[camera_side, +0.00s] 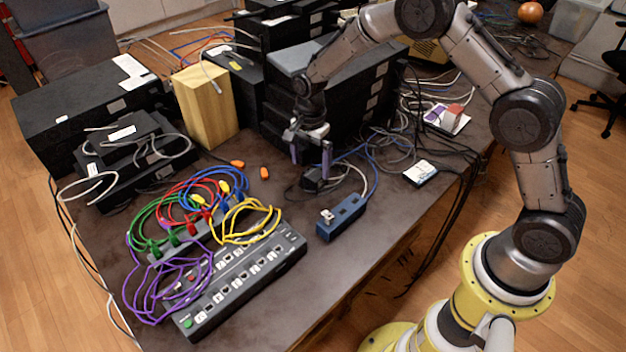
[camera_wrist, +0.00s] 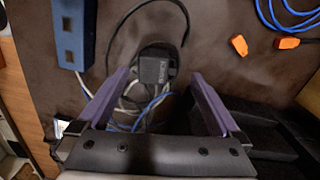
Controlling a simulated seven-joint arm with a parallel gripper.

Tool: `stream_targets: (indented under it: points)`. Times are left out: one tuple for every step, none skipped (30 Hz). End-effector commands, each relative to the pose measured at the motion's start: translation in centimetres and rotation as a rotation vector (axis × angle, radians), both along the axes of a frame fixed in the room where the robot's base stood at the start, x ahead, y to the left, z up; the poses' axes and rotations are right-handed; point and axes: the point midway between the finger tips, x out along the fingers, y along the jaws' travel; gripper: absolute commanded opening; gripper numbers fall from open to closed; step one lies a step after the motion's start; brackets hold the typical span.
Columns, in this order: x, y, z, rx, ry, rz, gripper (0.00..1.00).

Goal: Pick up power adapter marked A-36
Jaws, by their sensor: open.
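A small black power adapter (camera_wrist: 155,68) with pale lettering on it lies on the dark table, between my fingers as seen in the wrist view. The lettering is too small to read surely. In the side view the adapter (camera_side: 313,182) sits low between my fingertips, partly hidden. My gripper (camera_side: 310,168) points down with its purple fingers apart, just above the adapter. In the wrist view my gripper (camera_wrist: 161,75) is open, one finger on each side of the adapter, with visible gaps. A black cord runs from the adapter.
A blue power strip (camera_side: 342,217) lies close by, nearer the table's front edge. Grey and blue cables tangle beside the adapter. Black equipment boxes (camera_side: 335,100) stand behind my gripper. Orange connectors (camera_side: 264,173), a grey network switch (camera_side: 240,285) and coloured cables lie to the left.

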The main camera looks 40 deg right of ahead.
Motion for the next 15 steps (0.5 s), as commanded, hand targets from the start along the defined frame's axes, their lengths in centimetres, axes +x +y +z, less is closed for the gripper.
stream_targets:
  points:
    - [-0.1,-0.1,-0.6,-0.001,0.003,-0.001,1.00]
    - [-0.2,-0.2,-0.9,-0.001,0.003,-0.001,1.00]
    - [-0.2,-0.3,-1.5,0.000,0.004,-0.001,1.00]
    - [-0.3,-0.4,-2.0,0.000,0.005,-0.002,1.00]
    - [-0.3,-0.5,-2.5,0.000,0.004,-0.002,1.00]
    - [-0.3,-0.6,-3.0,0.000,0.004,-0.002,1.00]
    - [-0.3,-0.6,-3.4,0.000,0.003,-0.001,1.00]
    - [-0.3,-0.6,-3.8,0.000,0.003,-0.001,1.00]
    - [-0.3,-0.6,-4.2,0.000,0.003,-0.001,1.00]
    - [-0.3,-0.6,-4.4,0.001,0.002,0.000,1.00]
    - [-0.3,-0.5,-4.6,0.001,0.001,0.000,1.00]
    - [-0.2,-0.5,-4.8,0.001,0.000,0.000,1.00]
    - [-0.2,-0.5,-4.9,0.001,0.000,0.000,1.00]
    - [-0.2,-0.5,-4.9,0.001,0.000,0.000,1.00]
    - [-0.2,-0.5,-5.0,0.001,-0.001,0.000,1.00]
